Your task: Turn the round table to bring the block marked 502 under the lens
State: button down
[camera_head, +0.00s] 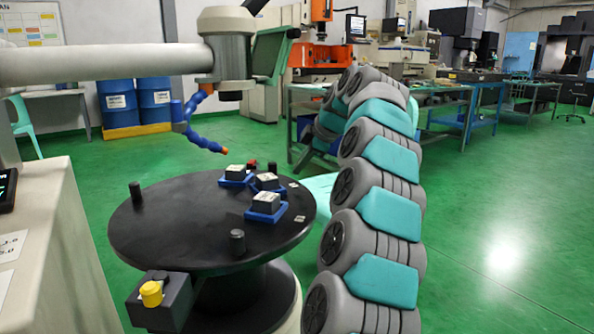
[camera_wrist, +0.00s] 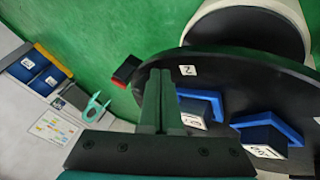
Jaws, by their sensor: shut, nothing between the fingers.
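The black round table (camera_head: 180,222) stands in the middle of the head view. Three grey blocks sit on it in blue holders: a rear block (camera_head: 235,172), a middle block (camera_head: 266,181) and a front block (camera_head: 266,202). Their marks are too small to read, so I cannot tell which is 502. The lens housing (camera_head: 228,50) hangs from a pale beam above the table's rear. In the wrist view, my gripper (camera_wrist: 160,100) is shut and empty near the table's rim (camera_wrist: 225,62), beside a labelled block (camera_wrist: 194,121); another block (camera_wrist: 263,141) is further right.
Black pegs (camera_head: 135,192) (camera_head: 237,241) stand up near the table's rim. A box with a yellow knob (camera_head: 151,293) is at the front edge. A blue jointed hose (camera_head: 205,140) reaches over the table. Blue drums (camera_head: 117,103) stand behind; green floor is open at right.

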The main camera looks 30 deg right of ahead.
jog(key=s+d+r+p, duration=0.3)
jog(key=r, duration=0.3)
jog(key=shift+d+r, duration=0.2)
jog(key=shift+d, duration=0.2)
